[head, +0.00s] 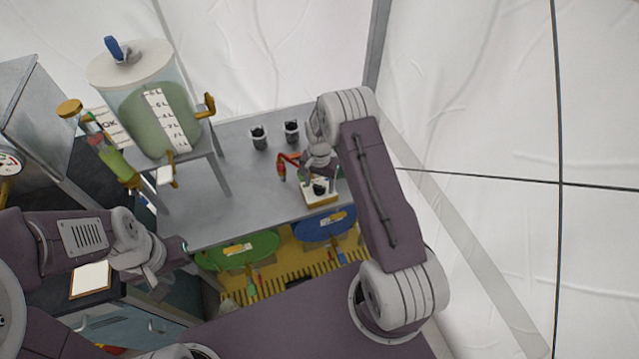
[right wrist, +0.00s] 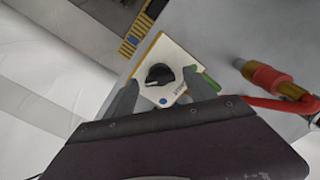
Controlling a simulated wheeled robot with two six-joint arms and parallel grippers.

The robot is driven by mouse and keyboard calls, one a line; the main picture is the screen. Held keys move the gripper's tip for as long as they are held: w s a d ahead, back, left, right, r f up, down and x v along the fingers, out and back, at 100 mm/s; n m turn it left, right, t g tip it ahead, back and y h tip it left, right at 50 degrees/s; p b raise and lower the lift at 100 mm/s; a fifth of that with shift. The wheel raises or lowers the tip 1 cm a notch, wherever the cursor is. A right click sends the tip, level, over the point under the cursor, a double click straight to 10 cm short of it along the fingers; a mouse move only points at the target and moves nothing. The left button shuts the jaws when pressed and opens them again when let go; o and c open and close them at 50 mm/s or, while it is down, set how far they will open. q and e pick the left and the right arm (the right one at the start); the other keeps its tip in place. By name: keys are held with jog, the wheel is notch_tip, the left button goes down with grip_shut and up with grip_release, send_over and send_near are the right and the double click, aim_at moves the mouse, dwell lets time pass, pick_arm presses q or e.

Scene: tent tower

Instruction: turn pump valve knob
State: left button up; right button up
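The pump valve knob (right wrist: 160,74) is a black round dial with a light pointer mark. It sits on a white plate (right wrist: 180,58) with a blue dot and a green strip; in the head view the knob (head: 319,188) shows on its small white and yellow block (head: 322,199) on the grey table. My right gripper (right wrist: 162,94) is open above the plate. In its wrist view the two fingers stand on either side of the knob, apart from it; contact cannot be told. My left gripper (head: 183,248) is at the left, away from the knob, its fingers too small to read.
A red pipe fitting (head: 283,167) lies just left of the block. Two dark-topped cups (head: 259,139) (head: 291,132) stand behind on the grey table (head: 235,190). A tank of green liquid (head: 150,110) stands at the left. Green and blue lids (head: 240,250) (head: 325,224) are below the front edge.

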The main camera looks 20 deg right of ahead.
notch_tip(320, 180, up, 9)
jog(key=b, duration=0.1)
dwell(0.3)
jog(key=shift+r, duration=0.1)
notch_tip(320, 180, up, 5)
jog(key=t, duration=0.1)
send_over(319, 187)
jog(key=w+a, duration=0.1)
jog(key=w, duration=0.1)
jog(key=s+a+r+n, duration=0.2)
jog(key=s+a+r, duration=0.1)
jog(key=s+r, duration=0.35)
jog(key=s+f+n, duration=0.2)
jog(key=s+n, duration=0.1)
jog(key=s, duration=0.5)
jog(key=s+a+f+n, duration=0.1)
jog(key=s+f+n, duration=0.1)
jog(key=s, duration=0.5)
jog(key=shift+s+a+n, duration=0.25)
jog(key=shift+s+n, duration=0.1)
jog(key=shift+n, duration=0.35)
